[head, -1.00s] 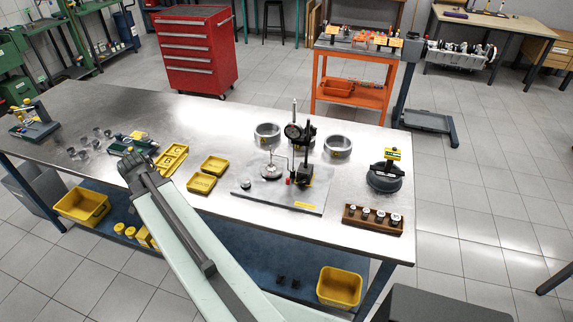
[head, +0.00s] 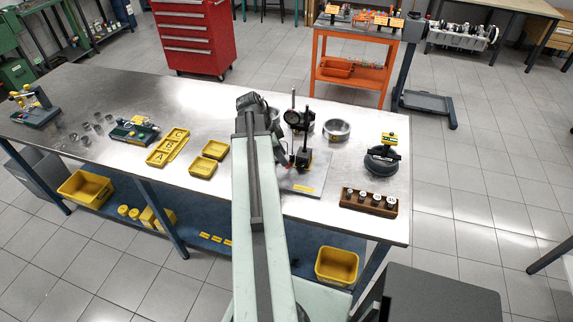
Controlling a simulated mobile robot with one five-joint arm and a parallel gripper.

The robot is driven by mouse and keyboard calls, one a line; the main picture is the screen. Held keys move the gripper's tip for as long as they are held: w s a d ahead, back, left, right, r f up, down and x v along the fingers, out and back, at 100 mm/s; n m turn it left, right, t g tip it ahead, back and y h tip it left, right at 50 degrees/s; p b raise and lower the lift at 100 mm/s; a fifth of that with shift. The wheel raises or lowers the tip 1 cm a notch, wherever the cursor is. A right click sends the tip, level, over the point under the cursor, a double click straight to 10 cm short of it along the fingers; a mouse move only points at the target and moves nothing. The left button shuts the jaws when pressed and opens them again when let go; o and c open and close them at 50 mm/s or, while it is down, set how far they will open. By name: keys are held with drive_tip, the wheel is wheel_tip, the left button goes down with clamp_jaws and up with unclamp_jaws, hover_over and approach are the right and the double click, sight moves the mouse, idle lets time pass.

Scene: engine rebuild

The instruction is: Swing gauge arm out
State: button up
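The gauge stand with its round black dial (head: 294,118) and dark post (head: 306,140) stands on a grey plate (head: 308,185) on the steel bench. My arm reaches up the middle of the head view and covers the left part of the plate. My gripper (head: 250,103) is at the arm's far end, just left of the dial, over or near the left ring. Its fingers are too small and dark to read. The gauge arm is mostly hidden behind my arm. A bit of red (head: 285,164) shows by the post.
To the left are yellow trays (head: 203,168) and a green fixture (head: 135,130).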

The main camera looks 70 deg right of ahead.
drive_tip(key=b+x, duration=0.2)
drive_tip(key=x, duration=0.2)
drive_tip(key=shift+r, duration=0.1)
clamp_jaws()
idle(1.2)
